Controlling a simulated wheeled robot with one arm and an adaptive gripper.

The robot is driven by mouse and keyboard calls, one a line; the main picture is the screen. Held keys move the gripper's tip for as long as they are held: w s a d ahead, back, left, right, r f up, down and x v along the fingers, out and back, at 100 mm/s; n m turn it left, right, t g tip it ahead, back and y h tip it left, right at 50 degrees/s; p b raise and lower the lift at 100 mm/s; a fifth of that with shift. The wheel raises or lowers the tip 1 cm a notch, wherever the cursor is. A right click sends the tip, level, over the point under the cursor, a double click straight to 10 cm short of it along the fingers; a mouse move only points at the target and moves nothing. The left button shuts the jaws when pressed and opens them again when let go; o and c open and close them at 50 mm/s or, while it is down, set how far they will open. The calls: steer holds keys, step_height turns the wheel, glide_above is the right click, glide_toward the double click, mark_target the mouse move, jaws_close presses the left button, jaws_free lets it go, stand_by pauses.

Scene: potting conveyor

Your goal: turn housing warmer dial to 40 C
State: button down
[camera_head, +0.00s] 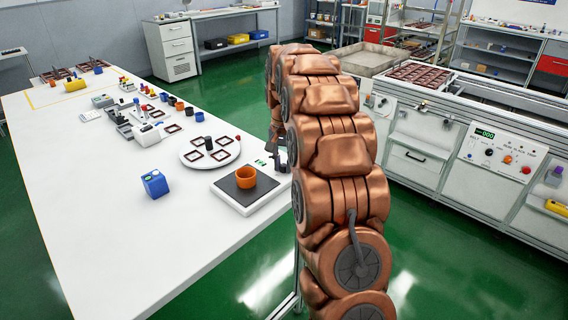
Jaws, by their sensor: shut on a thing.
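The housing warmer (226,197) looks to be the low white box with a dark top plate, near the right edge of the white table. An orange cup (246,177) stands upright on its plate. A small green marking or readout (260,162) shows at its back right. My gripper (277,166) is low at that back right end, shut, with its dark fingers partly hidden by my copper arm. The dial itself is hidden at the fingers, and its setting cannot be read. The gripper seems to be shut on the dial.
A round white plate (231,158) with several dark square frames is just behind the warmer. A blue box (154,184) stands to the left. Small parts fill the far table, while its near left is clear. A machine with a control panel (494,156) stands right.

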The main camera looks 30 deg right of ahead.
mark_target(283, 165)
steer(key=c, duration=1)
jaws_free()
steer(key=shift+r, duration=6.05)
